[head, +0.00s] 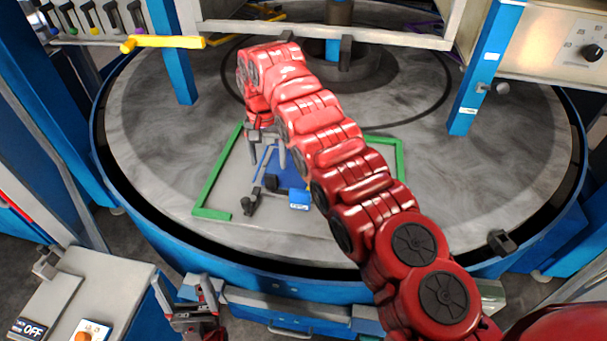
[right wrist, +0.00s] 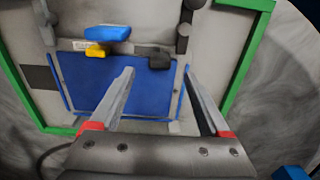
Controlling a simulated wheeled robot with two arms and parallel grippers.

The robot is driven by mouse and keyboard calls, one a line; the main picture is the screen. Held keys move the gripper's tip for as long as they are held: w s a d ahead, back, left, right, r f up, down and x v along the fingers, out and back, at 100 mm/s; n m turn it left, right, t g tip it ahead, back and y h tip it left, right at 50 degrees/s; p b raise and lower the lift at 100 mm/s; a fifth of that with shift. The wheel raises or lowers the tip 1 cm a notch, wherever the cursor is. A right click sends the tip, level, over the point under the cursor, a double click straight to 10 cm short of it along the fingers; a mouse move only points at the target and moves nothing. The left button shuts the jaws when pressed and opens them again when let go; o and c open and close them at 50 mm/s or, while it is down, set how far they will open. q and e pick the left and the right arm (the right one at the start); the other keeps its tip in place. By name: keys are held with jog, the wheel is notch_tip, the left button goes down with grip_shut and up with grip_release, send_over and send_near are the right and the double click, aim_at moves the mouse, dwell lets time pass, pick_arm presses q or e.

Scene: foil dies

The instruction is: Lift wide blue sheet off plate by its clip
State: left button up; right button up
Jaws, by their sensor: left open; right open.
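The wide blue sheet (right wrist: 115,85) lies flat on the grey plate (right wrist: 25,95); in the head view my right arm partly covers the sheet (head: 268,163). A small black block, apparently its clip (right wrist: 160,60), sits at the sheet's edge and also shows in the head view (head: 271,183). My right gripper (right wrist: 158,71) is open and empty above the sheet, its fingertips on either side of the clip in the picture. I cannot tell its height above the clip. My left gripper (head: 197,288) is open and empty at the lower left, away from the plate.
Green corner strips (head: 218,180) frame the plate on the round grey table (head: 150,140). A blue block (right wrist: 107,33) with a yellow piece (right wrist: 96,50) lies beside the clip. Blue posts (head: 172,50) and a yellow handle (head: 165,42) stand around. A switch panel (head: 90,290) is at lower left.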

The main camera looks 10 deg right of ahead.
aim_at(270, 175)
jog(key=shift+s+f+p, duration=0.15)
jog(key=shift+f+p, duration=0.15)
jog(key=shift+f, duration=0.05)
jog(key=shift+f+p, duration=0.4)
jog(key=shift+f, duration=0.4)
jog(key=f+p, duration=0.1)
jog(key=f, duration=0.3)
jog(key=shift+w, duration=0.2)
jog(key=shift+f, duration=0.35)
jog(key=shift+w+f, duration=0.1)
jog(key=shift+f, duration=0.05)
grip_shut()
